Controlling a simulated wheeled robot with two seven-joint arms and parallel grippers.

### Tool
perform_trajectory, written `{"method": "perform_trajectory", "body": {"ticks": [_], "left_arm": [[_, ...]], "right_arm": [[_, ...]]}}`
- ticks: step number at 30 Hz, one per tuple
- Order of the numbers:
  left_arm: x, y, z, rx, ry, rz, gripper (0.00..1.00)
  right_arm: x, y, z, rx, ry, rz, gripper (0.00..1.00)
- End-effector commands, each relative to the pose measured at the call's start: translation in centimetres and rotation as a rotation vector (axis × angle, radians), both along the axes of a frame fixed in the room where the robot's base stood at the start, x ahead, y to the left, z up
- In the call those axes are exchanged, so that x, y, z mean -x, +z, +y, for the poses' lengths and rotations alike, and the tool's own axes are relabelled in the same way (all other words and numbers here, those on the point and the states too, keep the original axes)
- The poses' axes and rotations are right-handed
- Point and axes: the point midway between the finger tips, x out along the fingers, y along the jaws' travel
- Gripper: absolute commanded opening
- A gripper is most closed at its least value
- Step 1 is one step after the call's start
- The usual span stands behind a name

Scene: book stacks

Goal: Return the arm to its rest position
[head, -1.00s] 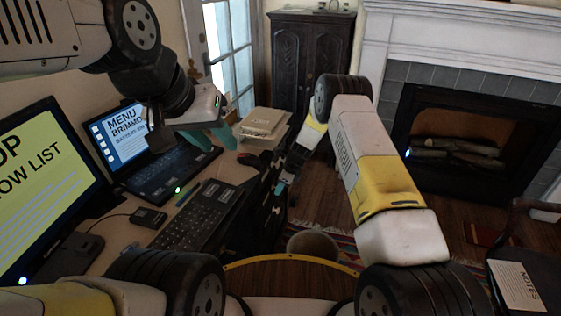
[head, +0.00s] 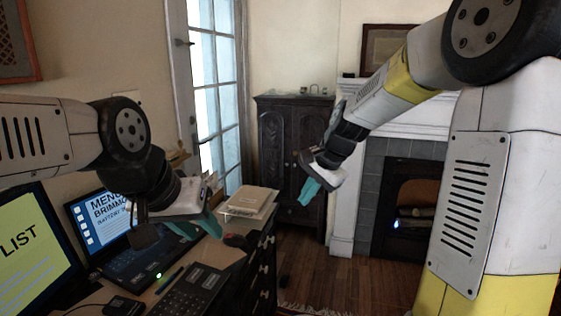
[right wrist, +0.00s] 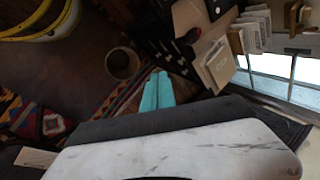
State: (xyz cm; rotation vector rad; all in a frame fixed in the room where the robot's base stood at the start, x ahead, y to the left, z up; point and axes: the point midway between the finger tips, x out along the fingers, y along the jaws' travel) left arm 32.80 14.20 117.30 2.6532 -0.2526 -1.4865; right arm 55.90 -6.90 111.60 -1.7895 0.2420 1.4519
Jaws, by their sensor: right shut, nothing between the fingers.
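My right gripper (head: 310,192) has teal fingers and hangs in the air right of the desk, in front of the dark cabinet in the head view. It is shut and empty; its fingers (right wrist: 157,92) lie side by side in the right wrist view. My right arm is raised, with its upper links filling the right side of the head view. My left gripper (head: 200,227) is over the desk beside the laptop, its teal fingers spread apart with nothing seen between them.
A stack of books (head: 249,200) lies on the desk's far end; books also show in the right wrist view (right wrist: 215,66). The laptop (head: 100,222), monitor (head: 30,245) and keyboard (head: 187,293) stand left. The carved cabinet (head: 292,150) and fireplace (head: 412,205) are behind. Open floor (head: 330,270) lies between.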

Motion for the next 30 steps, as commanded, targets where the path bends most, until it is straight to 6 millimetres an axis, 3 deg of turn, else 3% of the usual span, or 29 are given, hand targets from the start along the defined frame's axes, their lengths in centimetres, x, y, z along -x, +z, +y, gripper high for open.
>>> {"method": "perform_trajectory", "body": {"ticks": [1, 6, 10, 15, 21, 30], "left_arm": [[0.0, 0.0, 0.0, 0.000, 0.000, 0.000, 0.36], [0.0, 0.0, 0.0, 0.000, 0.000, 0.000, 0.36], [0.0, 0.0, 0.0, 0.000, 0.000, 0.000, 0.36], [0.0, 0.0, 0.0, 0.000, 0.000, 0.000, 0.36], [0.0, 0.0, 0.0, 0.000, 0.000, 0.000, 0.36], [0.0, 0.0, 0.0, 0.000, 0.000, 0.000, 0.36]], "right_arm": [[2.1, 1.8, -0.8, 0.027, 0.052, -0.045, 0.00], [8.9, 5.2, -3.2, 0.143, 0.244, -0.170, 0.00], [14.2, 6.4, -4.8, 0.243, 0.384, -0.259, 0.00], [19.7, 6.4, -6.3, 0.366, 0.537, -0.346, 0.00], [22.8, 5.8, -7.2, 0.449, 0.631, -0.392, 0.00], [23.1, 5.7, -7.3, 0.459, 0.641, -0.395, 0.00]]}}
